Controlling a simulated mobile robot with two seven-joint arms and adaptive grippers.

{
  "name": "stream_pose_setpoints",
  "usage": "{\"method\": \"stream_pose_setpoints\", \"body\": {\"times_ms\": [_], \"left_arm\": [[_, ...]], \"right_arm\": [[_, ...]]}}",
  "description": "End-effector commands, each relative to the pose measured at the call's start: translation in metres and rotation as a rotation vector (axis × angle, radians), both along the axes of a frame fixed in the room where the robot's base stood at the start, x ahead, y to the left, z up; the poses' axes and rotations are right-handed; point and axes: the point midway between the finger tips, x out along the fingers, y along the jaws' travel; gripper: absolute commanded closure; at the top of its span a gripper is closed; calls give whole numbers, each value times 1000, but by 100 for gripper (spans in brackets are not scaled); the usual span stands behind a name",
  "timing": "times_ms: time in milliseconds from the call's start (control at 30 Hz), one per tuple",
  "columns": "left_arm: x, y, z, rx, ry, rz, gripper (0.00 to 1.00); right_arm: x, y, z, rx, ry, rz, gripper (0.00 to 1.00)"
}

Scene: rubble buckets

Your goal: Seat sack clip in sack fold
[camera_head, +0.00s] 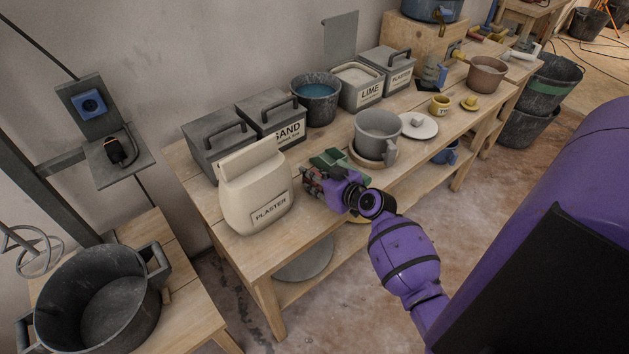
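A cream sack labelled PLASTER (257,200) stands upright on the wooden workbench, with its folded top (250,158) facing up. My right gripper (312,182) is at the end of the purple arm, just right of the sack and low over the bench top. A gap shows between it and the sack. A green piece (328,158) shows just behind the gripper; I cannot tell whether it is the sack clip or whether the gripper touches it. The fingers are small and partly hidden, so their opening is unclear. No clip can be made out on the fold. My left gripper is out of view.
Grey lidded boxes, one labelled SAND (275,117), stand behind the sack. A grey pot (377,133), a white plate (417,126) and a LIME box (359,87) are further right. A large black tub (95,305) stands on the left table.

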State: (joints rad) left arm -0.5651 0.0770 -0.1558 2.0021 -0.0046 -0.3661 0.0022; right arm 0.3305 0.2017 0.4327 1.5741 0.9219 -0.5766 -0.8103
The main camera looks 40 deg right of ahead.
Motion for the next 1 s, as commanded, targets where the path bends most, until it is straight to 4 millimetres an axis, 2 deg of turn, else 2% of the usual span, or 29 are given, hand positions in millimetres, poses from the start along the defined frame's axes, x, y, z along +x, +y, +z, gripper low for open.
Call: {"method": "stream_pose_setpoints", "body": {"times_ms": [33, 100, 467, 567, 700, 767, 900, 1000], "left_arm": [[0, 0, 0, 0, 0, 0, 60], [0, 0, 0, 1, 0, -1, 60], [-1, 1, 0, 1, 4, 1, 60], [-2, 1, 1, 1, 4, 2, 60], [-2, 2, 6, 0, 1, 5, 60], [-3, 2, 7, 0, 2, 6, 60], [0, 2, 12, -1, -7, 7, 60], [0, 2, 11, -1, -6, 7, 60]], "right_arm": [[0, 0, 0, 0, 0, 0, 91], [0, 0, 0, 0, 0, 0, 100], [0, 0, 5, -2, -1, 1, 100], [1, 0, 14, -1, -4, 2, 100], [1, 0, 37, -3, -7, 2, 100], [-11, -2, 46, -6, -2, 1, 100], [-39, -3, 80, -7, -5, 2, 100], [-63, -5, 96, -8, 1, 1, 100]]}}
